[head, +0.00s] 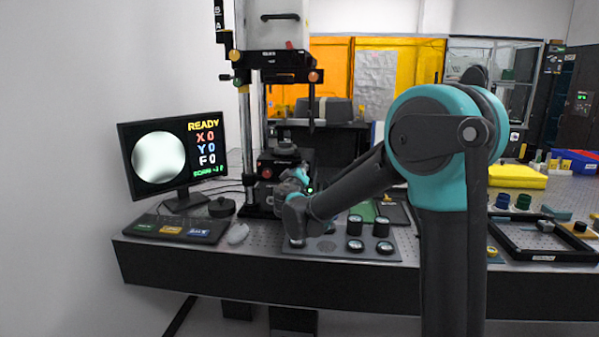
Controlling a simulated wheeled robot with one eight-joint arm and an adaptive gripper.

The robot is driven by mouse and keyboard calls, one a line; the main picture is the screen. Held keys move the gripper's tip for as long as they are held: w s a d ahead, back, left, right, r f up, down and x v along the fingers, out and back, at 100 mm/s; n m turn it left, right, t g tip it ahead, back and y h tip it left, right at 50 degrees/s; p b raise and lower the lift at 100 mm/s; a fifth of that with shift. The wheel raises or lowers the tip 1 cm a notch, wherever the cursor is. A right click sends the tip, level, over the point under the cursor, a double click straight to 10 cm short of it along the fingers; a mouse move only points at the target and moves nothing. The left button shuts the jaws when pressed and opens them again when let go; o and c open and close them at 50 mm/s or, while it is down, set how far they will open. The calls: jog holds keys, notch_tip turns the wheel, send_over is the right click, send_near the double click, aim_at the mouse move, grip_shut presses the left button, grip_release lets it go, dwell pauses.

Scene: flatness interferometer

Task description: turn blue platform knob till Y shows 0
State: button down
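The monitor (172,155) on the left shows a round grey fringe-like patch and the words READY, X 0, Y 0 in blue and F 0, with a small green line below. The interferometer (270,100) stands behind my arm, with its dark platform (287,158) low on the column. A red knob (267,173) shows at the platform's left front. I cannot make out a blue knob; my arm end covers the platform's front right. My gripper (287,184) is by the platform's front, small and partly hidden by my own wrist. I cannot tell whether its fingers are open or touch a knob.
Several black-capped round pieces stand on a grey tray (330,254) below my forearm. A black frame (545,254) and a yellow stack (516,177) are at right.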

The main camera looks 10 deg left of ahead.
jog(key=c, duration=1.2)
grip_release()
jog(key=s, duration=1.2)
jog(key=shift+a, duration=0.25)
